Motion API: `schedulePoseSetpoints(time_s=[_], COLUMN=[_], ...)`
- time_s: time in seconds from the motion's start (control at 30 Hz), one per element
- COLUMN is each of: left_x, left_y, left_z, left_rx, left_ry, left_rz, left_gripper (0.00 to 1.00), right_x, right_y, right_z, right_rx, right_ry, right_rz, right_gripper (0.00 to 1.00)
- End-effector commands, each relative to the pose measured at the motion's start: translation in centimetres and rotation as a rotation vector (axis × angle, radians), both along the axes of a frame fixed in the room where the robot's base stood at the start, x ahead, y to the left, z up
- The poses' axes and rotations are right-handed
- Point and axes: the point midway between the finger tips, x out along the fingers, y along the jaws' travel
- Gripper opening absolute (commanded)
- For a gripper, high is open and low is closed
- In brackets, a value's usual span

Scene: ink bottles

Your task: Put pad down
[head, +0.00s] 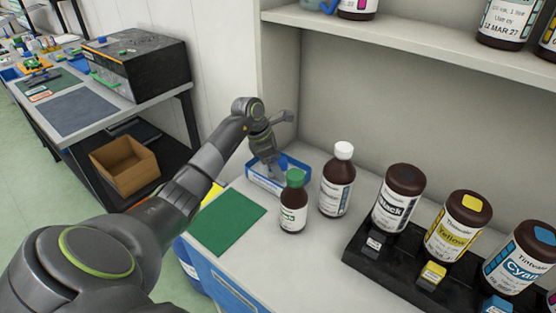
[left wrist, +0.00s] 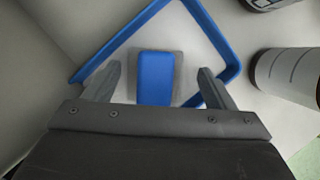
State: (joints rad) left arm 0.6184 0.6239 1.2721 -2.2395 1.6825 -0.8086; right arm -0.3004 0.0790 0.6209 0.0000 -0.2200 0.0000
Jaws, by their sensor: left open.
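The pad (left wrist: 155,78) is a small blue block on a greyish square base, seen in the left wrist view. It lies inside a blue-rimmed tray (left wrist: 80,73), which stands at the back left of the counter in the head view (head: 262,184). My left gripper (left wrist: 160,72) is open, with one finger on each side of the pad and a gap to both. In the head view my left gripper (head: 268,163) points down into the tray and hides most of its inside. Whether the pad touches the tray floor is hard to tell. My right gripper is not in view.
A green-capped bottle (head: 293,202) and a white-capped bottle (head: 337,180) stand right of the tray. A black rack (head: 362,265) holds ink bottles farther right. A green mat (head: 228,222) lies bare in front. A shelf (head: 400,38) hangs above; the back wall is close behind.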

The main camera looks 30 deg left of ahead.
Motion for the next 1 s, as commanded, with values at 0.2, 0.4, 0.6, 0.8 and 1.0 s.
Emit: schedulePoseSetpoints(time_s=[0.2,0.4,0.6,0.8,1.0], left_x=[-1.1,-2.0,-2.4,-2.4,-2.4], left_y=[2.1,3.1,3.5,3.5,3.5], left_z=[5.3,8.9,10.5,10.7,10.7], left_rx=[0.014,0.013,0.011,0.011,0.012], left_ry=[-0.016,-0.018,-0.018,-0.018,-0.018], left_rz=[0.002,0.002,0.002,0.002,0.003], left_gripper=[0.77,0.77,0.77,0.77,0.77], right_x=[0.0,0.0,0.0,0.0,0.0], right_y=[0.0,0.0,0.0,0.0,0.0], right_z=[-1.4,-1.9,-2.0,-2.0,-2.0], right_rx=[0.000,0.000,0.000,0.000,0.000], right_ry=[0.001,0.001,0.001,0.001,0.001], right_rz=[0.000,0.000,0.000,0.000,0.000], right_gripper=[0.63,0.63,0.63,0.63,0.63])
